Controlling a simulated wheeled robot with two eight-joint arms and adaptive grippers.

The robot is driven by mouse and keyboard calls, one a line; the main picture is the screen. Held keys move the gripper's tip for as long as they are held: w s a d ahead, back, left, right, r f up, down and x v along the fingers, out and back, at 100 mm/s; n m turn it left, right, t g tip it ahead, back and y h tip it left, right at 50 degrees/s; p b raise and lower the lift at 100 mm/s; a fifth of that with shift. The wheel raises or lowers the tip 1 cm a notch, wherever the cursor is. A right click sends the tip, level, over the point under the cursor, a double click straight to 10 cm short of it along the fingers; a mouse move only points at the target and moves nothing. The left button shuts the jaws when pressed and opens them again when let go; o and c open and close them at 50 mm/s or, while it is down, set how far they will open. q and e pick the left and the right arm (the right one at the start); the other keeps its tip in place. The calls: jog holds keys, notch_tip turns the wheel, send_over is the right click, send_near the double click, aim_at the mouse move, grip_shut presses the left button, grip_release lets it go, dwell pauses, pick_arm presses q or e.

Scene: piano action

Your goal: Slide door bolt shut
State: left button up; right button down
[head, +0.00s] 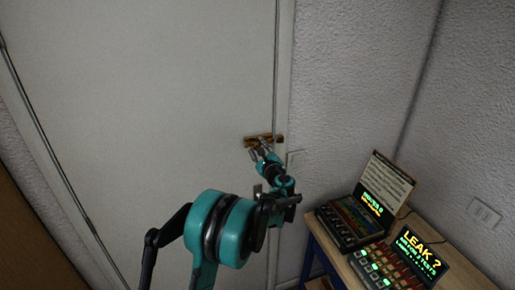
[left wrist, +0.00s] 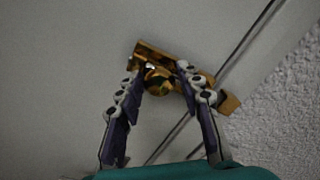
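The brass door bolt (head: 279,139) sits on the pale door (head: 170,80) at its right edge, beside the frame. In the left wrist view the bolt (left wrist: 205,78) runs slantwise, with a brass end piece (left wrist: 231,104) past the door gap. My left gripper (head: 258,149) is at the bolt in the head view. In the left wrist view the left gripper's (left wrist: 158,72) fingers are spread on either side of the rounded brass knob (left wrist: 157,84). I cannot tell whether either finger touches it. The fingers hide part of the bolt. My right gripper is out of view.
A wooden table (head: 338,262) stands at the lower right, holding a device with a lit screen (head: 345,228) and a second one with lit keys (head: 380,266). A rough grey wall (head: 345,90) lies right of the door. A wall switch (head: 484,213) is at the far right.

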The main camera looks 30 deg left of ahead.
pick_arm(q)
grip_shut()
jog(key=shift+w+d+r+b, duration=0.2)
jog(key=shift+w+d+b, duration=0.1)
jog(key=shift+w+d, duration=0.8)
jog(key=o, duration=0.7)
grip_release()
jog(key=shift+w, duration=0.15)
jog(key=shift+o, duration=0.2)
jog(key=shift+w+f, duration=0.2)
jog(key=v, duration=1.2)
jog(key=shift+s+a, duration=0.1)
jog(key=shift+a, duration=0.1)
